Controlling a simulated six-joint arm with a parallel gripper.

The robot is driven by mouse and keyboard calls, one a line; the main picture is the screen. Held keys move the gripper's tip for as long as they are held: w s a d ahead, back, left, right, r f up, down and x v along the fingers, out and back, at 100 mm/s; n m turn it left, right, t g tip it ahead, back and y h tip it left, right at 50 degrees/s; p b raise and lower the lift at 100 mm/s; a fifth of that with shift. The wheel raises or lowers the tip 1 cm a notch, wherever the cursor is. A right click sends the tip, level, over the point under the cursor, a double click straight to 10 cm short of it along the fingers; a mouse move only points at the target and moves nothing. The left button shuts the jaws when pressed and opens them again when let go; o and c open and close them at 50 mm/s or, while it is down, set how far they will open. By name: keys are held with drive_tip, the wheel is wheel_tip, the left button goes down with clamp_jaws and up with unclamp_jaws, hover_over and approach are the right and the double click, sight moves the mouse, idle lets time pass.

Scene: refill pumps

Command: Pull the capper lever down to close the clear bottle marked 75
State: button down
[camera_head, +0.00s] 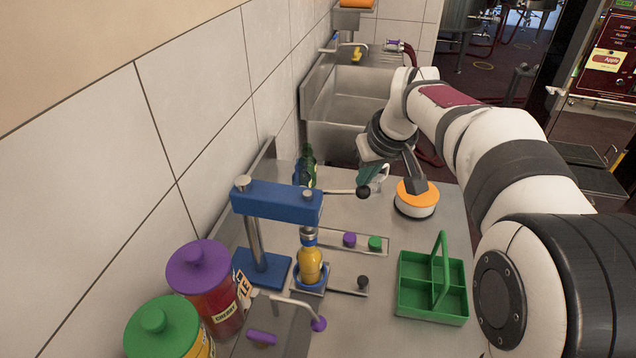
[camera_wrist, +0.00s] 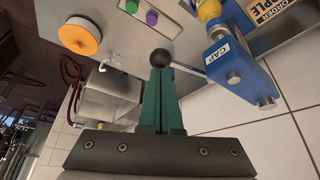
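The blue capper (camera_head: 275,203) stands by the wall, and its arm reads CAP (camera_wrist: 218,53) in the wrist view. Its lever (camera_head: 342,193) sticks out to the right, roughly level, and ends in a black ball knob (camera_head: 363,192). A bottle with yellow-orange contents (camera_head: 310,266) stands upright under the capper head; its mark cannot be read. It shows partly in the wrist view (camera_wrist: 208,10). My gripper (camera_head: 368,177) is just above the knob. In the wrist view its green fingers (camera_wrist: 161,72) lie together, tips at the knob (camera_wrist: 162,57); contact cannot be told.
A green caddy (camera_head: 413,305) stands at the right. A round orange-topped white container (camera_head: 416,200) sits behind it. A purple cap (camera_head: 349,239) and green cap (camera_head: 375,243) lie on a strip. A purple-lidded jar (camera_head: 212,300) and green-lidded jar (camera_head: 160,335) stand front left.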

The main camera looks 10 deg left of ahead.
sight(366, 191)
drive_tip(key=shift+f, duration=0.15)
drive_tip(key=shift+d+f, duration=0.15)
drive_tip(key=shift+f, duration=0.7)
drive_tip(key=shift+f, duration=0.95)
drive_tip(key=shift+a+f, duration=0.2)
drive_tip(key=shift+f, duration=0.7)
